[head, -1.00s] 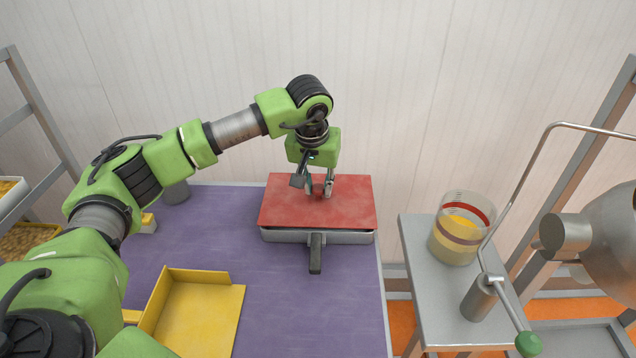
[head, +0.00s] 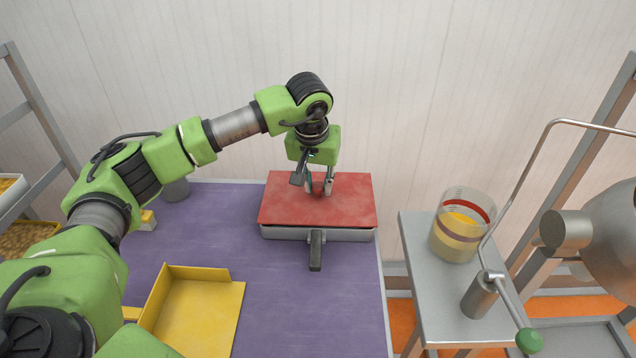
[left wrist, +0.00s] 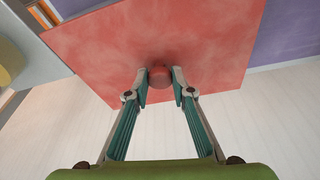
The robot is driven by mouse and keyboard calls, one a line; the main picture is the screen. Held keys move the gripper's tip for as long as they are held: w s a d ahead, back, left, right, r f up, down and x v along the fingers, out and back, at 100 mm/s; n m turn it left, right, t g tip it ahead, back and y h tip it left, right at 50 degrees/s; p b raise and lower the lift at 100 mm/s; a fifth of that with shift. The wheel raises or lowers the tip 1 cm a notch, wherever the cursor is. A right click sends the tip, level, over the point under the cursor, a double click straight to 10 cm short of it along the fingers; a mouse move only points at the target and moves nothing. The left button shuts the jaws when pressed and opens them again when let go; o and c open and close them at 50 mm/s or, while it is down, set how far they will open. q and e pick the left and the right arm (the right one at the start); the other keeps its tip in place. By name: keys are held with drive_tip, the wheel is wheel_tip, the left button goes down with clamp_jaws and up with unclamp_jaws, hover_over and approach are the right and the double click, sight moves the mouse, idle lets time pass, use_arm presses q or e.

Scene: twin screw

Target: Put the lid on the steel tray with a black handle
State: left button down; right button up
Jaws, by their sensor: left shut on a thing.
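The red lid (head: 290,205) lies flat over the steel tray (head: 345,236) on the purple table. The tray's front wall and its black handle (head: 316,252), pointing toward me, show below the lid's front edge. I cannot tell whether the lid touches the rim all round. My left gripper (head: 320,190) points down over the lid's middle, shut on its knob. In the left wrist view, the round red knob (left wrist: 160,77) is between the fingertips (left wrist: 160,92) and the lid (left wrist: 215,45) spreads around it. The tray's inside is hidden. My right gripper is not in view.
A yellow open tray (head: 200,310) lies at the table's front left. A grey cup (head: 175,190) stands at the back left. Right of the table, a metal stand (head: 425,290) holds a clear jug (head: 460,225) beside a crank machine (head: 565,235).

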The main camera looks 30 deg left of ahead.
sight(318, 186)
use_arm(q)
drive_tip(key=shift+f+b, duration=0.4)
drive_tip(key=shift+b, duration=0.05)
idle(0.9)
idle(0.3)
drive_tip(key=c, duration=1.7)
unclamp_jaws()
drive_tip(key=o, duration=0.5)
drive_tip(key=shift+r, duration=0.15)
drive_tip(key=shift+r+p, duration=2.25)
drive_tip(key=shift+r, duration=1.15)
